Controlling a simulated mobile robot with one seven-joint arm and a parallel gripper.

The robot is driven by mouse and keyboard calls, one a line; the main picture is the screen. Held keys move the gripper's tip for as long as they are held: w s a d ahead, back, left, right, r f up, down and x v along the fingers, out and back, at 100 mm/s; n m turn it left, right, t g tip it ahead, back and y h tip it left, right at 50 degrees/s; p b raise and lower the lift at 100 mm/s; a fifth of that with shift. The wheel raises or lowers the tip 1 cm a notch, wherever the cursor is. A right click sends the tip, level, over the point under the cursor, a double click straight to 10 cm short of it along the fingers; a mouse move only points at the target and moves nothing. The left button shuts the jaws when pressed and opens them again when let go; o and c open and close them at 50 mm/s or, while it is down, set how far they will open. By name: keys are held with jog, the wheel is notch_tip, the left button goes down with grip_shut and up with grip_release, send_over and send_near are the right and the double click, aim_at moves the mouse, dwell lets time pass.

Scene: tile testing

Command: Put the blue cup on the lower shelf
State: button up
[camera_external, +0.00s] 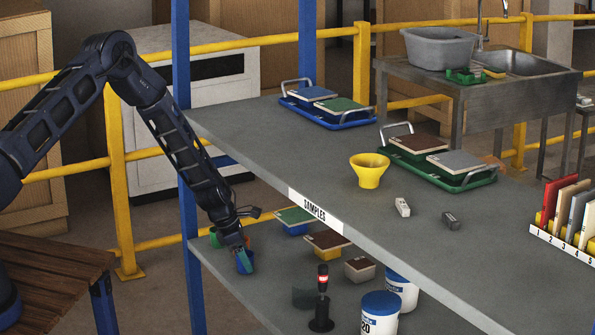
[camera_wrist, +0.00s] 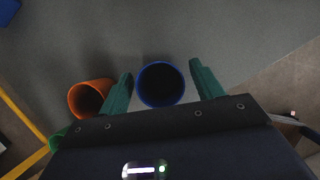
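The blue cup (camera_external: 244,263) is at the left end of the lower shelf (camera_external: 222,283), at my gripper (camera_external: 243,250). In the wrist view the blue cup (camera_wrist: 160,84) shows its round open mouth between the two green fingers of my gripper (camera_wrist: 161,70). A narrow gap shows between the cup and each finger, so the gripper looks open around it. I cannot tell whether the cup's base rests on the shelf. The fingers hide part of the cup in the external view.
An orange cup (camera_wrist: 91,97) stands close outside the left finger. A green cup (camera_wrist: 57,140) is partly hidden beyond it.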

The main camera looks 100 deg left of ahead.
jog(key=shift+r, duration=0.15)
jog(key=v, duration=0.7)
jog(key=shift+r, duration=0.2)
jog(key=shift+s, duration=0.2)
dwell(0.3)
